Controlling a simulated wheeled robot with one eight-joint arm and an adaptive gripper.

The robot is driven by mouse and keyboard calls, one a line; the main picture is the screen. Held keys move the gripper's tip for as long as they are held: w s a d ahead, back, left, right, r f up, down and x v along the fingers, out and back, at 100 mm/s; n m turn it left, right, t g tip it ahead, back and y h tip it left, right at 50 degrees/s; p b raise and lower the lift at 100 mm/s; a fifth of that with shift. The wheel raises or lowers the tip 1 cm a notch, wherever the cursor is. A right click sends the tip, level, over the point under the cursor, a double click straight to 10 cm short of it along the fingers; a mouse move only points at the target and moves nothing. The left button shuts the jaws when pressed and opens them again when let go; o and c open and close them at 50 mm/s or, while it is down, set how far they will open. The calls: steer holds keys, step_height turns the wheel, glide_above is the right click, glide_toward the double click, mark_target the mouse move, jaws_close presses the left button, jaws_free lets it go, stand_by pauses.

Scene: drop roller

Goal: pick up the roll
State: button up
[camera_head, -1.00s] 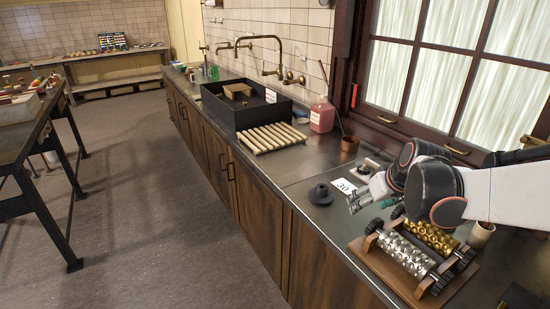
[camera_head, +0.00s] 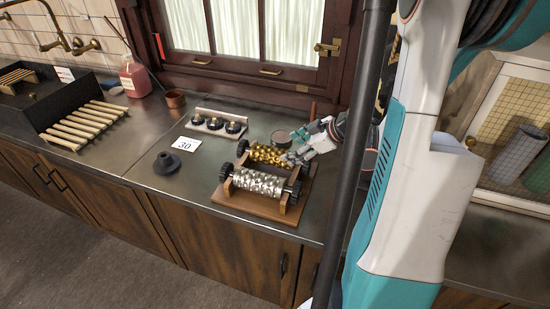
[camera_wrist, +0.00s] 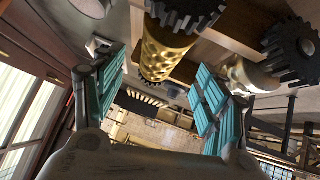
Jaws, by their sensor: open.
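Two rollers with black gear ends lie side by side on a wooden stand (camera_head: 240,208) on the counter. The rear one is a brass roller (camera_head: 268,154); the front one is a dimpled silver roller (camera_head: 258,182). Which of them is the roll, I cannot tell. My gripper (camera_head: 300,146) is at the right rear of the stand, close to the brass roller's right end. In the wrist view the brass roller (camera_wrist: 160,55) shows between and beyond the spread teal fingers. The silver roller (camera_wrist: 250,75) is to the right there. I cannot tell whether the fingers touch anything.
A black cone-shaped piece (camera_head: 166,162) and a white card marked 30 (camera_head: 186,144) lie left of the stand. A rack with black knobs (camera_head: 218,124) and a round tin (camera_head: 281,138) stand behind. A copper cup (camera_head: 175,99) is farther left.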

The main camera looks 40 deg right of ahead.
mark_target(275, 157)
steer(key=b+x, duration=0.1)
steer(key=x, duration=0.4)
steer(key=b+x, duration=0.2)
steer(key=x, duration=0.3)
steer(key=shift+a+f+b, duration=0.15)
steer(key=shift+f+b, duration=0.05)
steer(key=shift+b, duration=0.15)
steer(key=shift+r, duration=0.1)
jaws_close()
